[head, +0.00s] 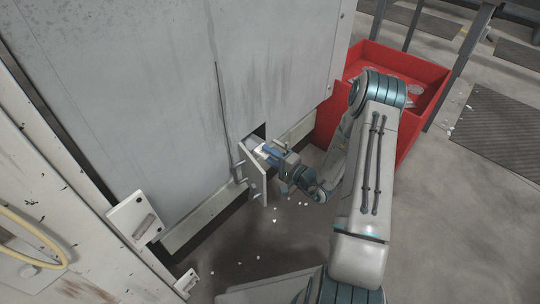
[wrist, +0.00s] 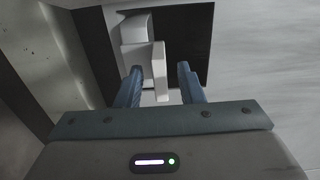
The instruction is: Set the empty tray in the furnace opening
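A pale grey tray (wrist: 137,30) sits in the dark furnace opening (wrist: 190,35) in the wrist view, with its upright end or handle (wrist: 160,70) toward me. In the head view the opening (head: 260,130) is low on the grey furnace wall, and a bit of the pale tray (head: 254,144) shows there. My gripper (head: 268,152) is at the opening. In the wrist view its blue fingers (wrist: 160,82) are apart, one on each side of the handle, with gaps visible. The tray's inside is hidden.
An open door flap (head: 253,174) stands out from the wall just left of my gripper. A red bin (head: 400,65) with metal pieces stands at the back right, behind my arm. Small pale scraps (head: 276,221) lie on the floor.

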